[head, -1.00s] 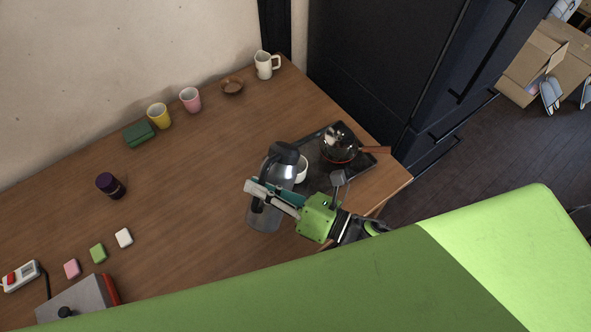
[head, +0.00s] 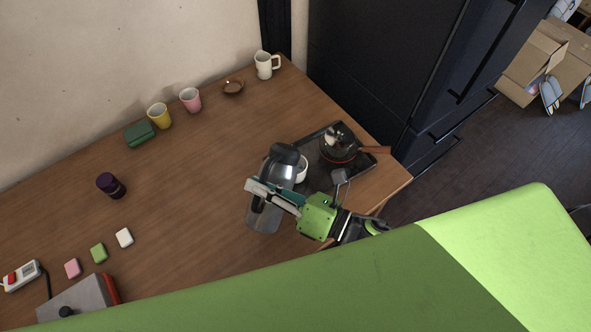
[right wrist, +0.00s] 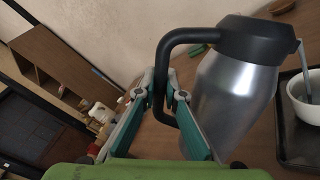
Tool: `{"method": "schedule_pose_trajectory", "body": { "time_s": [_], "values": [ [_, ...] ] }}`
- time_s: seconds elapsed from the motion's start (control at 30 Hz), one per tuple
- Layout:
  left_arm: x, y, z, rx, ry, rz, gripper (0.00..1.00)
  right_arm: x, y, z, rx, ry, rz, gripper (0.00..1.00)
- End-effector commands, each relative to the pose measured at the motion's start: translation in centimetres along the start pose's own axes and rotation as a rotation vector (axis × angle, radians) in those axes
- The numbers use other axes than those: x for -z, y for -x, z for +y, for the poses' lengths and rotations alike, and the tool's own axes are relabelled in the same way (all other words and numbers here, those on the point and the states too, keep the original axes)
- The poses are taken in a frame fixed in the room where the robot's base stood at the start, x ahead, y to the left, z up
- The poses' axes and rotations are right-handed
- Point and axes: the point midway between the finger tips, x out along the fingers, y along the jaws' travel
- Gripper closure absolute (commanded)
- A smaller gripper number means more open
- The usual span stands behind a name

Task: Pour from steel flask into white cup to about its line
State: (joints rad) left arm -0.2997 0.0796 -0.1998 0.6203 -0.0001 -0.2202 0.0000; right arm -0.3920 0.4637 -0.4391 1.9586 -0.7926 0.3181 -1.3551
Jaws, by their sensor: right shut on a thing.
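The steel flask (head: 268,212), silver with a black lid and handle, is held tilted over the table, its lid end towards the white cup (head: 302,170). My right gripper (head: 252,190) is shut on the flask's black handle; the right wrist view shows the teal fingers (right wrist: 172,120) at the handle beside the flask body (right wrist: 228,100). The white cup stands by the spout, partly hidden by the flask in the head view; it also shows in the right wrist view (right wrist: 300,108). There a thin grey streak, apparently liquid, runs from the spout into the cup. The cup's line and level cannot be made out. My left gripper is out of view.
A dark tray (head: 318,183) near the cup bears a glass pot (head: 340,150) with a wooden handle. A white mug (head: 264,66), brown bowl (head: 232,87), pink cup (head: 190,100) and yellow cup (head: 159,117) line the back.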

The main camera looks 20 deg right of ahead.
Motion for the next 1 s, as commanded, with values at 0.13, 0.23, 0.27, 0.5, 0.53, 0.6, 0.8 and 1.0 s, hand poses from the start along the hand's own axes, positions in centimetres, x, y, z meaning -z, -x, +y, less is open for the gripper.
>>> {"method": "schedule_pose_trajectory", "body": {
  "time_s": [0.13, 0.23, 0.27, 0.5, 0.53, 0.6, 0.8, 1.0],
  "values": [
    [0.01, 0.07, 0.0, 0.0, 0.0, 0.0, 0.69, -0.35, -0.11, 0.32, -0.008, -0.001, -0.005, 1.0],
    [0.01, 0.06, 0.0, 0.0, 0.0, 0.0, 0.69, -0.36, -0.11, 0.32, -0.008, -0.001, -0.005, 1.0],
    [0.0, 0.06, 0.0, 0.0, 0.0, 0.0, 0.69, -0.36, -0.11, 0.32, -0.008, -0.001, -0.005, 1.0],
    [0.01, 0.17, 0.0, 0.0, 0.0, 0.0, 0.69, -0.45, -0.11, 0.3, -0.008, -0.012, -0.005, 1.0],
    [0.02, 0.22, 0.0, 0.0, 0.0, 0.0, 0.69, -0.48, -0.11, 0.27, -0.008, -0.02, -0.004, 1.0],
    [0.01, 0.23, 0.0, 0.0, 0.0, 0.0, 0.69, -0.5, -0.1, 0.21, -0.008, -0.031, -0.004, 1.0],
    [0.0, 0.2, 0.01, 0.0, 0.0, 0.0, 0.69, -0.48, -0.11, 0.21, -0.008, -0.031, -0.005, 1.0],
    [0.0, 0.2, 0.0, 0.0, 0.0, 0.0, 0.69, -0.49, -0.11, 0.21, -0.008, -0.031, -0.005, 1.0]
  ]
}}
